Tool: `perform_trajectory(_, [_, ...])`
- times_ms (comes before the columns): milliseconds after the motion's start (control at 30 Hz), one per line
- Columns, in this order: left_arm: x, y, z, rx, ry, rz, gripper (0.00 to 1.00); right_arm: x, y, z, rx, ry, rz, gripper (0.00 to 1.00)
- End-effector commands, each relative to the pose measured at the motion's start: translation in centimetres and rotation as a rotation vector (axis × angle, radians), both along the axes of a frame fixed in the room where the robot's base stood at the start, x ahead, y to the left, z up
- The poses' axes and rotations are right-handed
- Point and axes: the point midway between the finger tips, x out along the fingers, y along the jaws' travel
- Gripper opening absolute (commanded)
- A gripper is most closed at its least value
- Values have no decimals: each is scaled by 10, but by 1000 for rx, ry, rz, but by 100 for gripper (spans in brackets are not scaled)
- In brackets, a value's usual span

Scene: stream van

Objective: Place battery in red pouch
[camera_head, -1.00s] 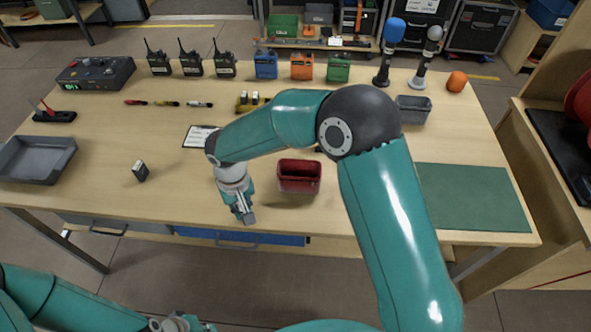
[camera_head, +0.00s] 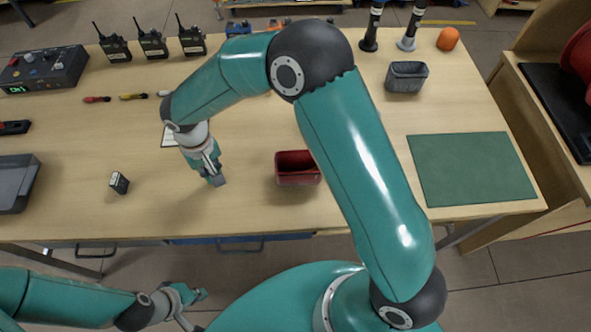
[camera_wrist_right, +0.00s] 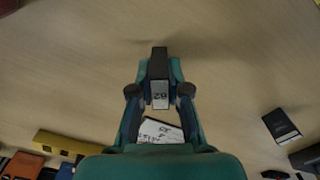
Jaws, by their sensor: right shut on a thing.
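My right gripper (camera_head: 214,177) is shut on a dark battery with a white end label (camera_wrist_right: 160,94), above the table left of the red pouch. In the right wrist view, the battery sits between the fingertips (camera_wrist_right: 159,82). The red pouch (camera_head: 298,179) is an open-topped box on the table near the front edge, partly beside my right arm. A second dark battery (camera_head: 119,183) stands on the table farther left; it also shows in the right wrist view (camera_wrist_right: 281,126). My left gripper (camera_head: 188,305) is low, in front of the table, with fingers apart and empty.
A white paper card (camera_head: 172,137) lies behind my right gripper. A grey tray (camera_head: 14,188) is at the left edge, a grey bin (camera_head: 406,78) at the back right, a green mat (camera_head: 472,168) at the right. Radios (camera_head: 153,43) stand at the back left.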

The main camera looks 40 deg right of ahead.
Motion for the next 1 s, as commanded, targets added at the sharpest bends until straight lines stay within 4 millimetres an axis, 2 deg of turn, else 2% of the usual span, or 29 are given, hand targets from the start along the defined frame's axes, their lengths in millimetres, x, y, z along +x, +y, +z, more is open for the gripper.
perform_trajectory(233, [0,0,-1,0,0,-1,0,0,-11,4,-1,-2,-21,0])
perform_trajectory(367, [0,0,-7,0,0,0,0,2,-24,21,-7,-9,-38,0])
perform_trajectory(467, [0,0,-15,0,0,0,0,3,-46,49,-16,-19,-61,0])
perform_trajectory(567, [0,0,-26,0,0,-1,0,-5,-77,89,-23,-26,-94,0])
perform_trajectory(700, [0,0,-40,0,0,0,0,-32,-122,148,-24,-24,-136,0])
perform_trajectory(800, [0,0,-48,0,0,0,0,-57,-148,181,-18,-17,-156,0])
perform_trajectory(900, [0,0,-53,0,0,0,0,-81,-166,205,-8,-10,-170,0])
perform_trajectory(1000, [0,0,-56,0,0,0,0,-97,-177,218,-2,-4,-177,0])
